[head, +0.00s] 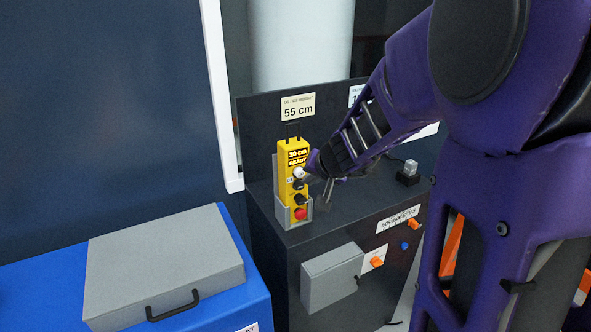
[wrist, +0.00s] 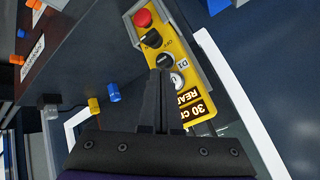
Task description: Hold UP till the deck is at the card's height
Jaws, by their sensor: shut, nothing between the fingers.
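The yellow pendant (head: 293,160) stands in a grey holder on the dark cabinet. Its display (head: 298,157) reads "30 cm" and "READY". A white button, black controls and a red button (head: 300,213) run down its face. The card (head: 298,107) on the panel above reads "55 cm". In the wrist view the pendant (wrist: 190,62) appears upside down. My gripper (wrist: 160,76) is shut and empty, with its tips close to the white button (wrist: 178,80) and a black button (wrist: 165,60). I cannot tell whether they touch. I cannot make out the deck.
A blue bench (head: 245,280) with a grey lidded case (head: 165,262) is at the left. A grey box (head: 332,277) and orange knobs sit on the cabinet's front. A small grey-topped block (head: 409,172) stands on the cabinet top. A white post (head: 222,95) rises beside the pendant.

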